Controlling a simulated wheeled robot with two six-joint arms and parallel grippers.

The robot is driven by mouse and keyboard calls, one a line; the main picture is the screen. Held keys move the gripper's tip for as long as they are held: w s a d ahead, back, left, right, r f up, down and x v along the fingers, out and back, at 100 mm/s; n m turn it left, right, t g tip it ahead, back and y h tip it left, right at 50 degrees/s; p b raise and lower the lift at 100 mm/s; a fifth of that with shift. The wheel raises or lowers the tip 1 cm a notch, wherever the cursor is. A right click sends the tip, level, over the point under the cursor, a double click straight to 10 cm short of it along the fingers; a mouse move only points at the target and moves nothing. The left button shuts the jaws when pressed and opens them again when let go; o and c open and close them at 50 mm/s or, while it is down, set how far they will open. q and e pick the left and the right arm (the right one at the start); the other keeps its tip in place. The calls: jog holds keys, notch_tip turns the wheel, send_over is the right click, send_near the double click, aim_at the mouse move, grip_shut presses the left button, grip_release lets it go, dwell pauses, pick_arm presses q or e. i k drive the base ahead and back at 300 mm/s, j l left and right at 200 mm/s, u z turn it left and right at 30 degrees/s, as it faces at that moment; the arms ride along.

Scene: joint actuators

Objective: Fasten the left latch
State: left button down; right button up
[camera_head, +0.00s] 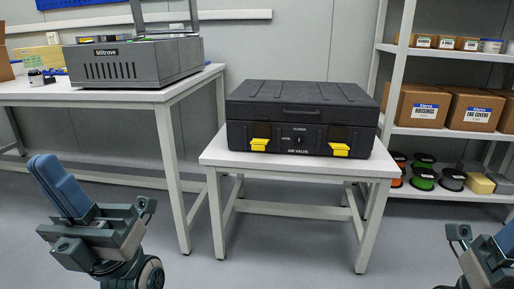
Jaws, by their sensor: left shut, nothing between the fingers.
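A black case (301,117) with its lid down stands on a small white table (300,165) in the middle. Its left latch (260,144) is a yellow tab low on the front face; it seems to stick out, but I cannot tell for sure whether it is fastened. A similar yellow right latch (339,149) is on the front face at right. My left gripper (47,167) is shut and empty at the lower left, its blue fingers pointing up, well apart from the case. My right gripper (503,240) is cut off at the lower right edge; its fingertips are hidden.
A white workbench (150,97) at the left carries a grey machine (135,62). Shelves (425,133) at the right hold cardboard boxes (417,103) and several spools (422,178). The floor in front of the small table is clear.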

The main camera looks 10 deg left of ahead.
aim_at(258, 143)
jog(key=i+l+z, duration=0.1)
jog(key=i+z, duration=0.35)
jog(key=i, duration=0.5)
